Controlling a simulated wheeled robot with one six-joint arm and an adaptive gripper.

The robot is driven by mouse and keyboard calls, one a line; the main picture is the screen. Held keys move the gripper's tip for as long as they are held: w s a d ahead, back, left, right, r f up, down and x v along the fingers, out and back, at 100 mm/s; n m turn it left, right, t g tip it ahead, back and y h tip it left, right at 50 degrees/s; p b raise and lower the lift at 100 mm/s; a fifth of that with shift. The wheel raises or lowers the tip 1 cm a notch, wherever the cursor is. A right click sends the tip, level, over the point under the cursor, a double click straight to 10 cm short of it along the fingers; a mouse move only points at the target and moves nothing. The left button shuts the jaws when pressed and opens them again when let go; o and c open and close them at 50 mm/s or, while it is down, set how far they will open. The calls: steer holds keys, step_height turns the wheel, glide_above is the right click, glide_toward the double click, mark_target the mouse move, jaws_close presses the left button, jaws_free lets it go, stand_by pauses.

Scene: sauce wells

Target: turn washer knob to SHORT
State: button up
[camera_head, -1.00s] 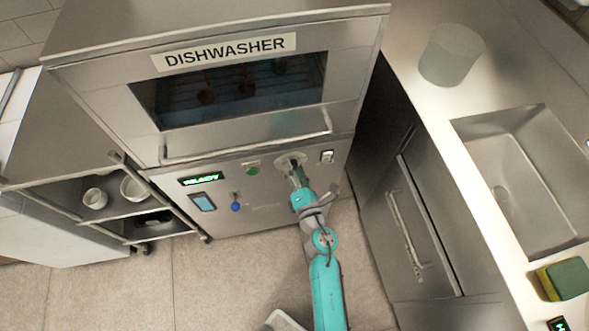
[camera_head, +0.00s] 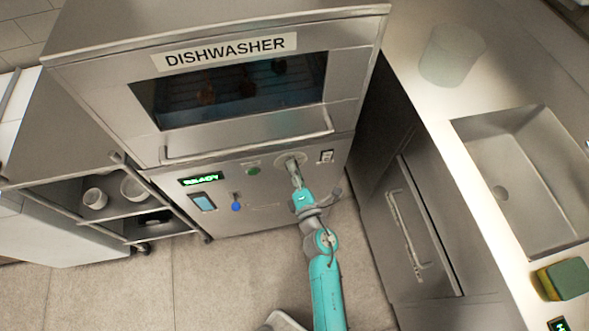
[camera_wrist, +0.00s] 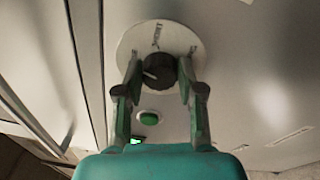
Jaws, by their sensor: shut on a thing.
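The washer knob (camera_wrist: 158,70) is dark and round, on a pale round dial plate (camera_wrist: 158,31) in the wrist view. A word that seems to read SHORT stands at the top of the plate. Smaller marks at the left and right are unreadable. The knob's white pointer line is aimed left and slightly down, away from the top word. My gripper (camera_wrist: 161,78) is shut on the knob, one finger on each side. In the head view my gripper (camera_head: 297,177) reaches the dial plate (camera_head: 289,159) on the dishwasher's lower panel and hides the knob.
The dishwasher (camera_head: 100,105) has a door handle bar (camera_head: 250,145) above the panel. A green button (camera_head: 253,171), blue knob (camera_head: 236,207), lit display (camera_head: 201,179) and switch (camera_head: 327,156) are near the dial. A counter with a sink (camera_head: 520,185) is at the right.

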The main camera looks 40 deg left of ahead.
steer(key=m, duration=0.3)
steer(key=m+t, duration=0.1)
steer(key=m, duration=0.7)
steer(key=shift+f, duration=0.25)
stand_by(0.4)
steer(key=o, duration=1.1)
steer(key=shift+o, duration=0.2)
steer(key=v, duration=1.2)
steer(key=shift+s, duration=0.15)
